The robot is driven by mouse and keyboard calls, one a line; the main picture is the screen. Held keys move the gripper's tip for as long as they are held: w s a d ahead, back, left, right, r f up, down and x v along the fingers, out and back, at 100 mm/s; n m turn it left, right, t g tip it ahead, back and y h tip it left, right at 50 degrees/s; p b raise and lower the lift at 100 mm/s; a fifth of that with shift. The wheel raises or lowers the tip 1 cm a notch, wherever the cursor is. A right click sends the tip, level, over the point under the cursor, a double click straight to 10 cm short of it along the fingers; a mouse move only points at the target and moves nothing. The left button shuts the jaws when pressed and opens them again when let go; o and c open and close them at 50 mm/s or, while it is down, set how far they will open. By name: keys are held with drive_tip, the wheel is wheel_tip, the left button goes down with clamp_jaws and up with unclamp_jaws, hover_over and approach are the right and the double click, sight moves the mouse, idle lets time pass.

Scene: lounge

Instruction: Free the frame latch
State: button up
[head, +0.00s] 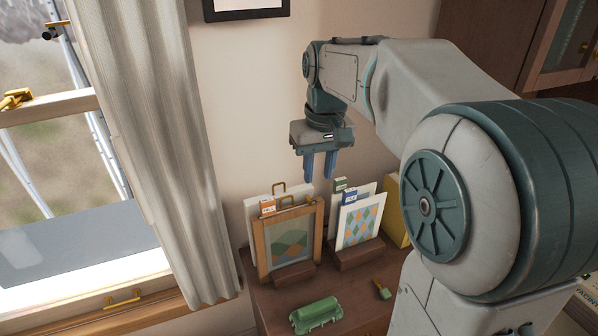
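I cannot make out for sure which fitting is the frame latch. My gripper (319,178) hangs in the air above the frame, a little to its right, with its blue fingers pointing down. The fingers are apart with a narrow gap and nothing between them. They touch nothing.
Right of the frame, a patterned card (360,224) stands in a second holder. A green case (316,315) and a small green-headed tool (382,289) lie in front. A curtain (165,130) and window are at left. The wall is close behind.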

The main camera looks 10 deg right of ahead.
wheel_tip(320, 180, up, 3)
hover_over(309, 198)
drive_tip(key=shift+n+g, duration=0.4)
wheel_tip(309, 198, down, 14)
drive_tip(key=shift+r+p, duration=0.1)
drive_tip(key=shift+p, duration=0.65)
clamp_jaws()
